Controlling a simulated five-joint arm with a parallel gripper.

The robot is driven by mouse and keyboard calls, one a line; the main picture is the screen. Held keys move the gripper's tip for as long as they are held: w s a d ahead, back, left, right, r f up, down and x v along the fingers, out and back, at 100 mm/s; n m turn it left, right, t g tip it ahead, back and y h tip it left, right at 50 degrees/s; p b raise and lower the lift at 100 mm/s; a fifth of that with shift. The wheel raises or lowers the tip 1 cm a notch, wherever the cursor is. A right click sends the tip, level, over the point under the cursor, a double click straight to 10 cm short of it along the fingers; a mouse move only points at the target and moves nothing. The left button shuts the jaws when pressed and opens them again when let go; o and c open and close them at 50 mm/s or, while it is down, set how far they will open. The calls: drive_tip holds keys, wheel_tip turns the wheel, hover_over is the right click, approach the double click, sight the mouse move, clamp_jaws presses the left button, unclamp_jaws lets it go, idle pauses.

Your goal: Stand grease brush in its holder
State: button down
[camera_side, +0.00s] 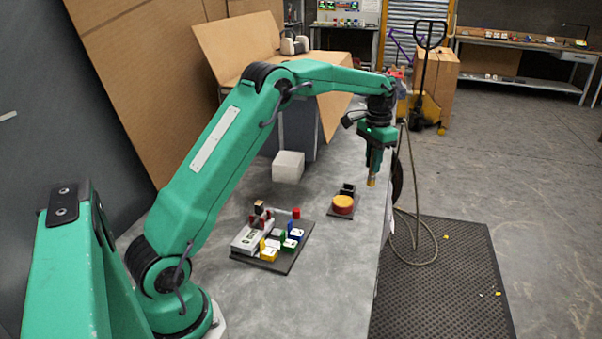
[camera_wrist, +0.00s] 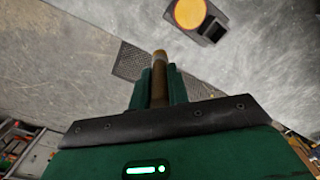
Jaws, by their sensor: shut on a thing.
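My gripper (camera_side: 374,160) is shut on the grease brush (camera_side: 371,181) above the right side of the table. A small black open-topped box (camera_side: 348,188), which looks like the holder, stands on a small dark plate, left of and lower than the brush in the side view. It also shows in the wrist view (camera_wrist: 212,30). The brush is apart from it.
A dark tray (camera_side: 285,264) with several coloured blocks lies nearer. A white block (camera_side: 288,166) stands farther left. The table's right edge is close to my gripper.

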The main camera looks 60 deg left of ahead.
drive_tip(key=shift+a, duration=0.1)
drive_tip(key=shift+w+a+f, duration=0.25)
drive_tip(key=shift+a+f, duration=1.6)
drive_tip(key=shift+a, duration=0.05)
drive_tip(key=shift+w+a+f, duration=0.2)
drive_tip(key=shift+a+f, duration=1.65)
drive_tip(key=shift+a, duration=0.05)
drive_tip(key=shift+w+a+f, duration=0.25)
drive_tip(key=shift+a+f, duration=1.6)
drive_tip(key=shift+a, duration=0.05)
drive_tip(key=shift+f, duration=0.15)
drive_tip(key=c, duration=1.3)
unclamp_jaws()
drive_tip(key=shift+c, duration=0.2)
wheel_tip(320, 180, up, 12)
drive_tip(key=shift+r, duration=0.2)
